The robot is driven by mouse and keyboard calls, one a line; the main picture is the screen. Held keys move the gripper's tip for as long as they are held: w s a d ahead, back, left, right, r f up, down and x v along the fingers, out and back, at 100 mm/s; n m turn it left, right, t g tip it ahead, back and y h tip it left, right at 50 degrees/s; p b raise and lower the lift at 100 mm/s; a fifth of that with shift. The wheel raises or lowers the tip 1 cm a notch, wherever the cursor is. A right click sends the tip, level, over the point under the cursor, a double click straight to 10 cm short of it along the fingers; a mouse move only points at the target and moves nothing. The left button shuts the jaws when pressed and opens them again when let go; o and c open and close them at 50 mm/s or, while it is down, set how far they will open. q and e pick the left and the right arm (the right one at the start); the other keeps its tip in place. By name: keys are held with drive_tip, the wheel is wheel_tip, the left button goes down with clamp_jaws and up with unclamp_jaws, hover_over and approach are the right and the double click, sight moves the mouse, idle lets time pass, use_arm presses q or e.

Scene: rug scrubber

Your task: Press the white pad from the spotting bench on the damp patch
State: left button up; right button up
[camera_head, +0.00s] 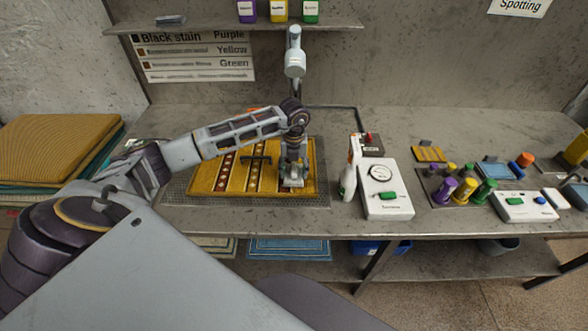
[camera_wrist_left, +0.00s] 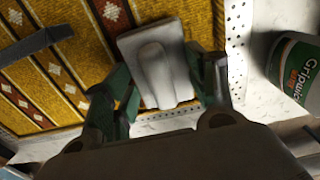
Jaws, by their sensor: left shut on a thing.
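My left gripper (camera_head: 293,172) is over the right part of the yellow rug (camera_head: 207,180), which has dark red stripes with pale diamonds. In the left wrist view the green-sided fingers of this gripper (camera_wrist_left: 158,85) are shut on the white pad (camera_wrist_left: 150,42), a pale block with a raised grip. The pad (camera_head: 292,183) shows small under the gripper in the head view. I cannot tell whether it touches the rug. No damp patch can be made out; the gripper and pad hide part of the rug. My right gripper is not in view.
A spray bottle (camera_head: 348,183) and a white device with a dial (camera_head: 385,208) stand close right of the rug. Coloured bottles (camera_head: 467,190) and a white box (camera_head: 524,207) are farther right. A lamp (camera_head: 295,62) and a shelf (camera_head: 215,27) are behind. Folded rugs (camera_head: 58,143) lie left.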

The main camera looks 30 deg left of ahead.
use_arm(q)
drive_tip(key=shift+w+r+p, duration=0.1)
drive_tip(key=shift+r+p, duration=1.5)
drive_tip(key=shift+r, duration=1.5)
drive_tip(key=shift+f, duration=0.15)
